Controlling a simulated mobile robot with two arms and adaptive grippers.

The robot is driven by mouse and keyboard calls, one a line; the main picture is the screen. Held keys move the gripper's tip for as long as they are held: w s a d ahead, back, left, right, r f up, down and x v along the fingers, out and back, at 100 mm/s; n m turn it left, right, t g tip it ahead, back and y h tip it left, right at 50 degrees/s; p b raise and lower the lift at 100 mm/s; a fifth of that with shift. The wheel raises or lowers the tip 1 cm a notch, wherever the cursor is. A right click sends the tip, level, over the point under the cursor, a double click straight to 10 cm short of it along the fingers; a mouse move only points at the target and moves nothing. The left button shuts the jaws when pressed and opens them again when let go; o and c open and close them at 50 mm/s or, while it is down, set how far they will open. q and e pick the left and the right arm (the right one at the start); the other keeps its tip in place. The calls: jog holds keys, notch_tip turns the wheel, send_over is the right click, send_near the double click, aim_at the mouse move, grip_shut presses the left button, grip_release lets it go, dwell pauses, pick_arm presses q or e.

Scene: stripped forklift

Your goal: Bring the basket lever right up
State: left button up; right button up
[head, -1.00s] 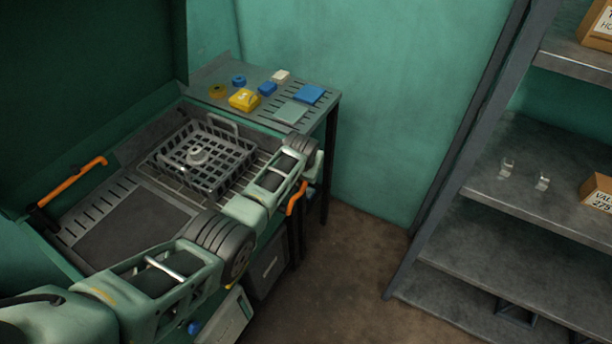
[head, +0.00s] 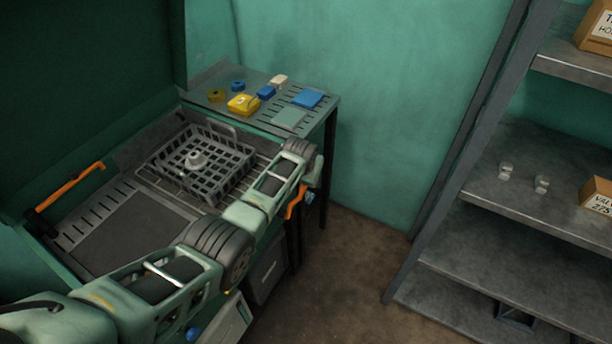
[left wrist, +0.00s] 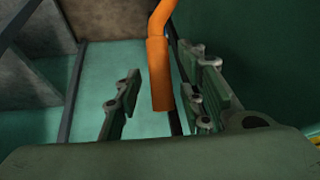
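The basket (head: 232,158) is a grey open-grid tray with a pale ring-shaped part (head: 195,161) inside. It sits in the green machine's open bay. An orange lever (head: 297,203) is at the machine's right front side, partly hidden by my left arm. In the left wrist view the lever's orange grip (left wrist: 160,75) hangs between the fingers of my left gripper (left wrist: 160,108). The fingers are apart, with a gap at the left; the grip is nearer the right finger. In the head view the fingers are mostly hidden behind my wrist. My right gripper is out of view.
Another orange handle (head: 70,187) is at the bay's left side. A side table (head: 270,123) holds blue and yellow items and flat pads. A grey shelf rack (head: 535,205) with boxes stands at the right. Floor (head: 345,255) between is clear.

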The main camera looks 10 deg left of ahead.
pick_arm(q)
jog(key=v, duration=1.2)
dwell(0.4)
jog(key=s+a+f+g, duration=0.1)
jog(key=s+a+f, duration=0.1)
jog(key=s+f, duration=0.7)
jog(key=s+a+f+g, duration=0.1)
jog(key=s+f, duration=0.4)
jog(key=f, duration=0.8)
jog(key=s+a+f, duration=0.2)
jog(key=s+f, duration=0.5)
jog(key=f, duration=0.4)
jog(key=s+a+f, duration=0.2)
jog(key=s+f, duration=0.3)
jog(key=s, duration=0.7)
jog(key=s+a+f+g, duration=0.1)
jog(key=s+a+f, duration=0.2)
jog(key=s, duration=0.9)
jog(key=s+a+f+g, duration=0.1)
jog(key=s+a+f, duration=0.1)
jog(key=s+f, duration=0.5)
jog(key=s+b, duration=0.1)
jog(key=s, duration=0.5)
jog(key=shift+a+f, duration=0.15)
jog(key=shift+f, duration=0.2)
